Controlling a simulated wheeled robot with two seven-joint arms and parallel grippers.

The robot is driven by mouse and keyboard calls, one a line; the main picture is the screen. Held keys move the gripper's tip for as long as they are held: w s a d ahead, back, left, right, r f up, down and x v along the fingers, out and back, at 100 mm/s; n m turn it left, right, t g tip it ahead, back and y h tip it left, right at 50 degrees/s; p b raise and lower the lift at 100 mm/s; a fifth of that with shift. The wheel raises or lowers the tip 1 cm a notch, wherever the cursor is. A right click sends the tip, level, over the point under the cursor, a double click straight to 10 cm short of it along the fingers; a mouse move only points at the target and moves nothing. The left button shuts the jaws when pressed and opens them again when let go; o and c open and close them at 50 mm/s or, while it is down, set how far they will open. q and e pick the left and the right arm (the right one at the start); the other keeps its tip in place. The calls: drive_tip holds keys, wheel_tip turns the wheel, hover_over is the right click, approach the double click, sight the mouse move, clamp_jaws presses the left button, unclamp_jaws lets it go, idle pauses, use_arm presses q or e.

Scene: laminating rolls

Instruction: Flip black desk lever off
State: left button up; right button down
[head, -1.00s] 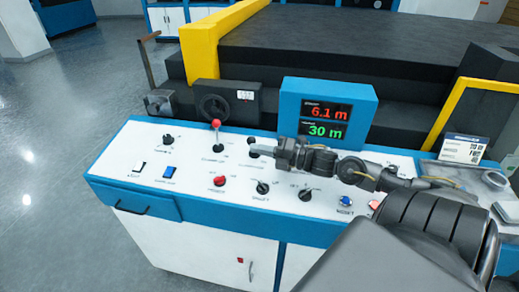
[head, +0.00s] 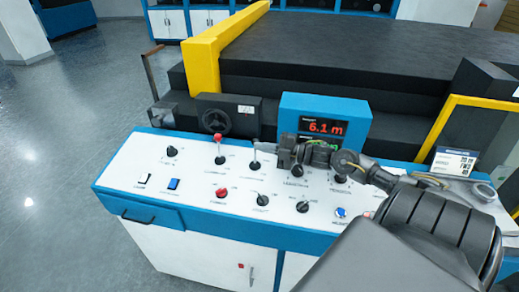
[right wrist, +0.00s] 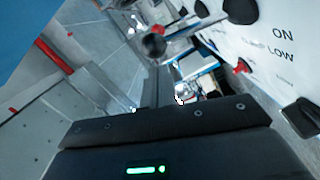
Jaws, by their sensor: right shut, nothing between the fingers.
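The black desk lever (head: 254,163) is on the white console top, just right of the red-knobbed lever (head: 218,139). A thin stem stands up from its dark base; its top is too small to make out clearly. My right gripper (head: 281,157) is shut and empty, just right of the black lever's stem, with a small gap seeming to show between them. In the right wrist view a round black knob (right wrist: 154,45) shows beyond the gripper body; contact cannot be told there. My left gripper is not in view.
The white console (head: 150,195) carries several knobs, a red button (head: 222,192) and a blue switch (head: 173,184). A blue display box (head: 300,104) stands behind my right gripper. A black handwheel (head: 216,120) is behind the levers. Open floor lies left.

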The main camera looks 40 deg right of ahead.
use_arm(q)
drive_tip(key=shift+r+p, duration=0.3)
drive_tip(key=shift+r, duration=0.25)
use_arm(e)
drive_tip(key=shift+w+d+m, duration=0.25)
drive_tip(key=shift+d+m, duration=0.05)
drive_tip(key=shift+m, duration=0.6)
drive_tip(key=shift+s, duration=0.1)
